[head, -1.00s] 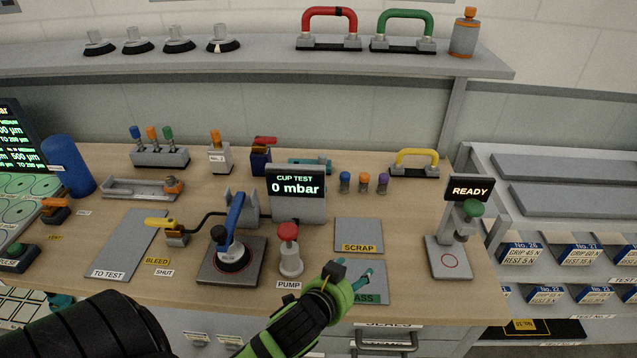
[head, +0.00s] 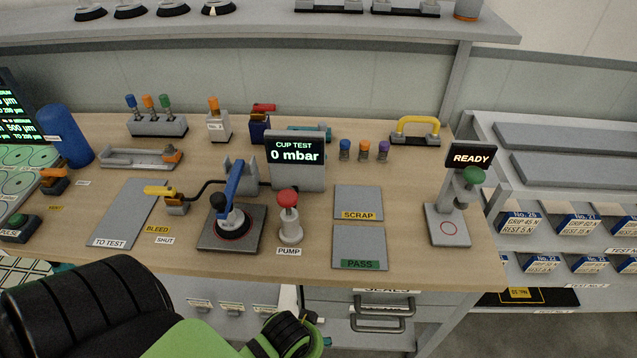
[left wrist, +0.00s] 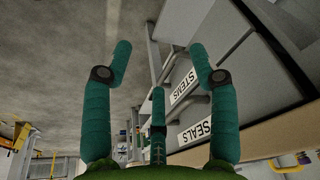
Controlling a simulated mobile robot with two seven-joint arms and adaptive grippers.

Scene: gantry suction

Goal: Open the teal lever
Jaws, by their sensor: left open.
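A small teal part (head: 327,132) shows behind the CUP TEST display (head: 295,150) in the head view. The display hides much of it, so I cannot tell its lever position. My left gripper (left wrist: 158,75) is open and empty, with its teal fingers spread in the left wrist view. In the head view its green and black wrist is low at the bottom middle, in front of the bench edge, and its fingers are not clearly seen. It is well apart from the teal part. My right gripper is not in view.
Between the bench edge and the display stand a red-knobbed pump (head: 290,215) and a blue-handled cup fixture (head: 232,225). A yellow bleed lever (head: 160,191) is left of them. The PASS pad (head: 360,245) and SCRAP pad (head: 358,202) are bare. Drawers labelled STEMS and SEALS (left wrist: 197,130) face the left gripper.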

